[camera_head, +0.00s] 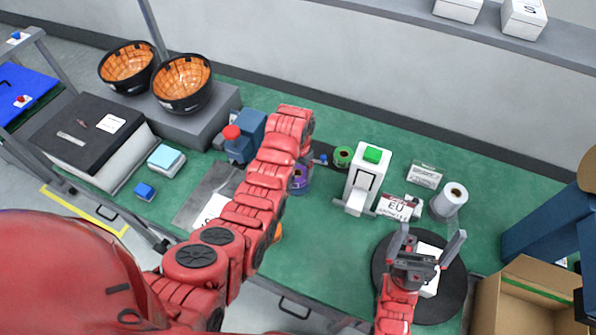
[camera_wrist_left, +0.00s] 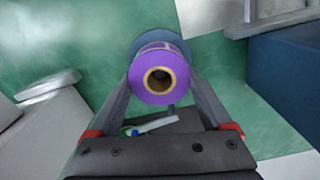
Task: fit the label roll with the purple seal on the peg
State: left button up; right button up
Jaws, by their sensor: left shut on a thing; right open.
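The label roll with the purple seal (camera_wrist_left: 176,62) is between the fingers of my left gripper (camera_wrist_left: 160,84), its open core facing the wrist camera. In the head view the purple roll (camera_head: 299,182) shows beside my left arm, which hides the left gripper's fingers. The roll looks raised over the green bench, but its height is unclear. I cannot clearly pick out the peg; a white cylindrical part (camera_head: 356,204) sticks out low on the white machine with a green top (camera_head: 366,172). My right gripper (camera_head: 430,238) is open above a black round disc (camera_head: 384,290) with a white box (camera_head: 430,262).
A blue device (camera_head: 244,145) with a red knob stands left of my left arm. A cardboard box (camera_head: 530,300) is at lower right.

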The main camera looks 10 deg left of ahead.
pick_arm(q)
jog(key=shift+f, duration=0.1)
jog(key=shift+f+b, duration=0.5)
jog(key=shift+f, duration=0.05)
jog(key=o, duration=1.2)
jog(key=shift+r, duration=0.15)
